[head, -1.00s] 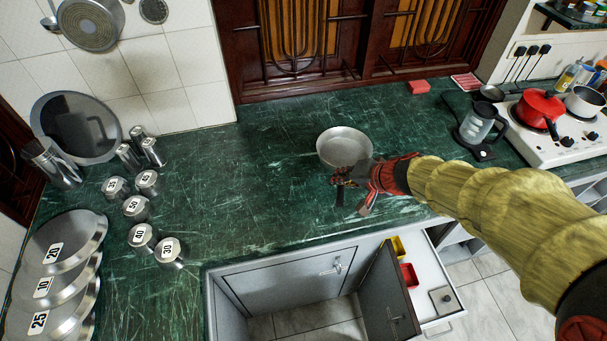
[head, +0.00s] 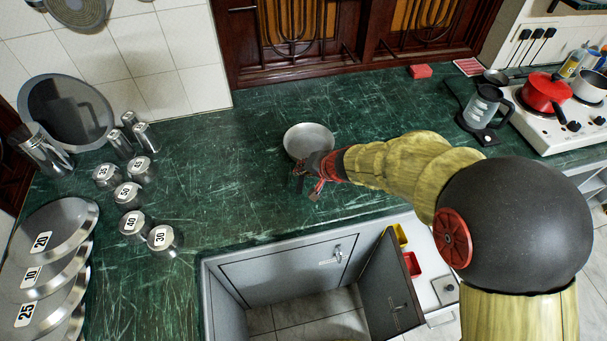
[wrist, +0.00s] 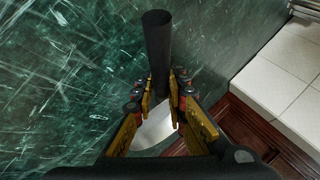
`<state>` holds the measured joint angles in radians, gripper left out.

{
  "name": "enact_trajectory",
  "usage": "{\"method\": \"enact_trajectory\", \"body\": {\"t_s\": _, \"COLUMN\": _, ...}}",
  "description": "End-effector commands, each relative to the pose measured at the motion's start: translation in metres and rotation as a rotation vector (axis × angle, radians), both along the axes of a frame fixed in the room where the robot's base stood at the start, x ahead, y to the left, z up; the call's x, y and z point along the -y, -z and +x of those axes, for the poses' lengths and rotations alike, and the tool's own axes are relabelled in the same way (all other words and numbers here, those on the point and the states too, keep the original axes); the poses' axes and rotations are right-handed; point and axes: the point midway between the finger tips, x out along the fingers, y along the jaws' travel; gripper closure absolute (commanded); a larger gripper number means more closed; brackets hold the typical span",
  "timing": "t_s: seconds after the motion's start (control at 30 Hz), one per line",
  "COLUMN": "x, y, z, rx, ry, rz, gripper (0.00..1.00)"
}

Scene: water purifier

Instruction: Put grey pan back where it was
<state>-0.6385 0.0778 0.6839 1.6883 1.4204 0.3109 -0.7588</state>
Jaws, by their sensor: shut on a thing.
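The grey pan (head: 308,137) is a round, shallow metal pan over the middle of the green counter in the head view. Its dark handle (wrist: 157,48) runs between the fingers in the wrist view, and part of the pale pan body (wrist: 155,131) shows between them. My gripper (head: 303,180) is shut on the handle, with the pan on its far side. It also shows in the wrist view (wrist: 157,92). I cannot tell whether the pan touches the counter.
Labelled canisters (head: 128,195) and leaning plates (head: 48,242) stand at left. A kettle (head: 485,108) and a hob with a red pot (head: 545,92) are at right. A cabinet door (head: 388,285) stands open below. The counter (head: 225,165) left of the pan is clear.

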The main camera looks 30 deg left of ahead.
Motion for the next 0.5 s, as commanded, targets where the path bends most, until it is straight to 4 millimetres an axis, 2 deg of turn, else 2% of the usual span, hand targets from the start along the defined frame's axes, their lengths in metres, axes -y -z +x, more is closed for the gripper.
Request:
{"method": "enact_trajectory", "body": {"t_s": 0.1, "x": -0.0008, "y": 0.0067, "z": 0.0015, "rx": 0.004, "ry": 0.000, "rz": 0.003, "gripper": 1.00}}
{"method": "enact_trajectory", "body": {"t_s": 0.47, "x": -0.0008, "y": 0.0082, "z": 0.0016, "rx": 0.004, "ry": 0.000, "rz": 0.003, "gripper": 1.00}}
{"method": "enact_trajectory", "body": {"t_s": 0.5, "x": -0.0002, "y": 0.0096, "z": 0.0010, "rx": 0.002, "ry": 0.000, "rz": 0.002, "gripper": 0.86}}
